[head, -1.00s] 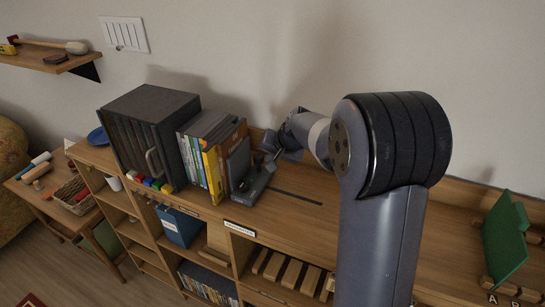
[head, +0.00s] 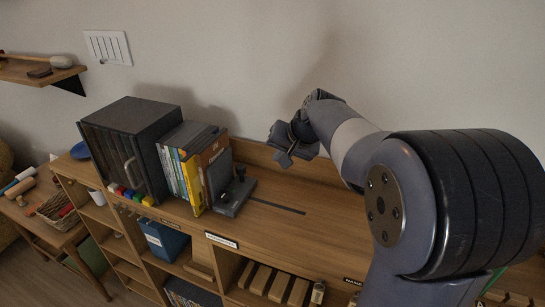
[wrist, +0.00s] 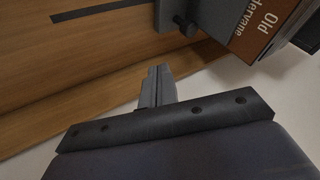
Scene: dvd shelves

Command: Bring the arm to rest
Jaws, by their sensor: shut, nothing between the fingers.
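My gripper (head: 284,158) is in the head view, raised above the shelf top and to the right of the row of cases. It is shut and empty, and it touches nothing that I can see. In the wrist view its closed fingers (wrist: 156,88) point toward the wooden shelf top. The row of DVD cases (head: 190,165) stands upright on the shelf top (head: 310,225). A grey bookend (head: 232,192) with a dark knob stands against the right end of the row. It also shows in the wrist view (wrist: 205,14), beside a brown case (wrist: 262,32).
A dark cabinet (head: 128,145) with a handle stands left of the cases, with small coloured blocks in front. A blue box (head: 163,240) sits in a compartment below. A dark slot (head: 277,206) runs along the clear shelf top. The wall is close behind.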

